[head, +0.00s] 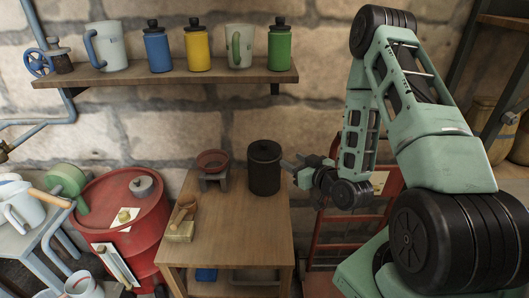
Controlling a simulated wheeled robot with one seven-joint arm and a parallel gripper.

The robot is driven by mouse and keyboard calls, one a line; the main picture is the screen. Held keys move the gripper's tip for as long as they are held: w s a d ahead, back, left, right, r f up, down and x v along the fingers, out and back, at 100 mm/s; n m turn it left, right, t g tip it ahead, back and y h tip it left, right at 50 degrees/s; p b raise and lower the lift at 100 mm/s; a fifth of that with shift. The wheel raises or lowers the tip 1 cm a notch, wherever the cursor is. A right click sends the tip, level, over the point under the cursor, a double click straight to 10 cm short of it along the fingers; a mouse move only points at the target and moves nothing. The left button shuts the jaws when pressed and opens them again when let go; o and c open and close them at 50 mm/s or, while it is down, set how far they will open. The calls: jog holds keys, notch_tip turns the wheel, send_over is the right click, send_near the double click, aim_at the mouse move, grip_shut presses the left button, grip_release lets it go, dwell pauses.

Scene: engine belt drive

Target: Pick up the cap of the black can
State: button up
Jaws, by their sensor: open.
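The black can (264,174) stands upright on the wooden table, toward its back right. Its dark cap (265,149) sits on top of the can. My gripper (292,165) is open just right of the can, at about the height of its upper part. The fingers point left toward the can. I cannot tell whether a fingertip touches it. Nothing shows between the fingers.
A small stand with a reddish bowl (212,162) is left of the can. A wooden scoop on a block (182,218) lies at the table's (230,235) left. A red barrel (125,215) stands left. A shelf (170,74) holds mugs and bottles above. The table's front right is clear.

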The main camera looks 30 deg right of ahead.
jog(key=w+b, duration=0.2)
send_near(266, 144)
jog(key=w, duration=0.1)
jog(key=w+f, duration=0.1)
jog(key=w, duration=0.3)
jog(key=shift+w+f, duration=0.1)
jog(key=shift+f, duration=0.2)
jog(key=w+p, duration=0.2)
jog(key=w, duration=0.2)
jog(key=shift+w+f, duration=0.1)
jog(key=shift+w, duration=0.3)
jog(key=shift+w+f, duration=0.15)
jog(key=shift+w, duration=0.15)
grip_shut()
